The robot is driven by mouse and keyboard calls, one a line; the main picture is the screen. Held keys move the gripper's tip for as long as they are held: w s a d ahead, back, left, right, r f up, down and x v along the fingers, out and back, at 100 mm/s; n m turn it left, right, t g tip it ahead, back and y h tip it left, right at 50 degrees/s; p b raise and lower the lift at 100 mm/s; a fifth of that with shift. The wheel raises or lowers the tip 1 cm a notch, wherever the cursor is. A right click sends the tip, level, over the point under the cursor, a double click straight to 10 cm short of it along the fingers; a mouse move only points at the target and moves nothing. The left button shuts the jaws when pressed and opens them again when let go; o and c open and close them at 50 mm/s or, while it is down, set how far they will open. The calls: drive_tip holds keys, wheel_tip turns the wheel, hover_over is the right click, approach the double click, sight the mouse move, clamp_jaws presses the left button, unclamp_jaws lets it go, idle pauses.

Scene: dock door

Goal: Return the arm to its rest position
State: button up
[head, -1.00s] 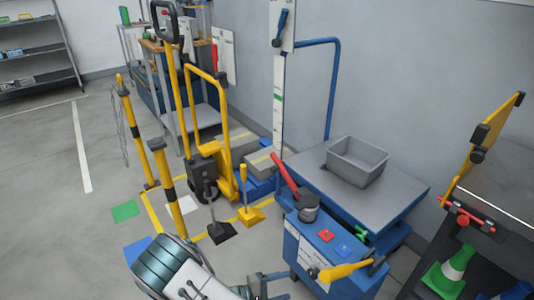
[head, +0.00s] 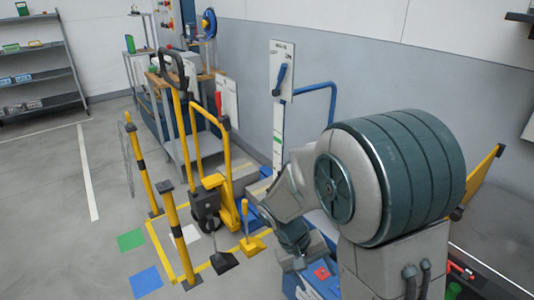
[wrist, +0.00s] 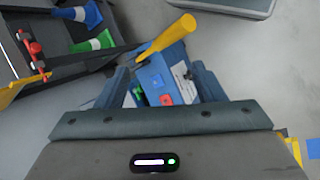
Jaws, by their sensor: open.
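My gripper (wrist: 162,82) shows in the wrist view with its two dark fingers apart and nothing held between them. The fingers cannot be made out in the head view.
A yellow stacker (head: 228,185) and yellow posts (head: 140,170) stand left of my arm. Open floor (head: 60,220) lies at the left.

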drive_tip(key=s+d+r+t+y+p, duration=0.1)
drive_tip(key=s+r+p, duration=0.1)
drive_tip(key=r, duration=0.5)
drive_tip(key=s+d+r+m+t+y+p, duration=0.1)
drive_tip(key=s+r+t+y+p, duration=0.1)
drive_tip(key=r, duration=0.6)
drive_tip(key=s+d+r+m+t+y+p, duration=0.1)
drive_tip(key=s+r+y+p, duration=0.1)
drive_tip(key=s+r+p, duration=0.2)
wheel_tip(320, 180, up, 3)
drive_tip(key=shift+d+r+t+p, duration=0.15)
drive_tip(key=shift+d+t+p, duration=0.2)
drive_tip(key=shift+p, duration=0.25)
drive_tip(key=shift+s, duration=0.1)
